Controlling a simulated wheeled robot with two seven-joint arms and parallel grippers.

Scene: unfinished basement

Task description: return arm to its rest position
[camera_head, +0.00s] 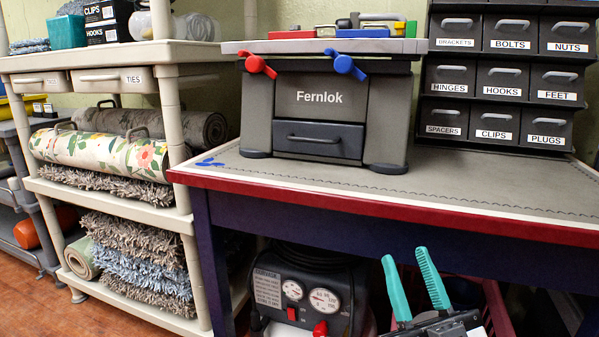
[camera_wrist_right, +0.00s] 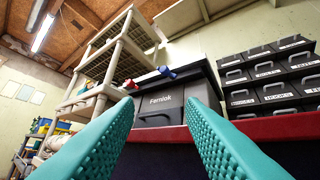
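My right gripper (camera_head: 411,285) shows at the bottom right of the head view, with two teal fingers pointing up and spread apart. It is open and empty, in front of and below the red front edge of the workbench (camera_head: 450,215). In the right wrist view its two teal fingers (camera_wrist_right: 160,135) frame the dark Fernlok box (camera_wrist_right: 178,101), with nothing between them. My left gripper is not in either view.
The grey Fernlok box (camera_head: 320,95) with a drawer stands on the bench. Labelled bins (camera_head: 505,70) stand at the right. Under the bench is a compressor (camera_head: 305,295) with gauges. A shelf (camera_head: 110,195) at the left holds rolled and folded rugs.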

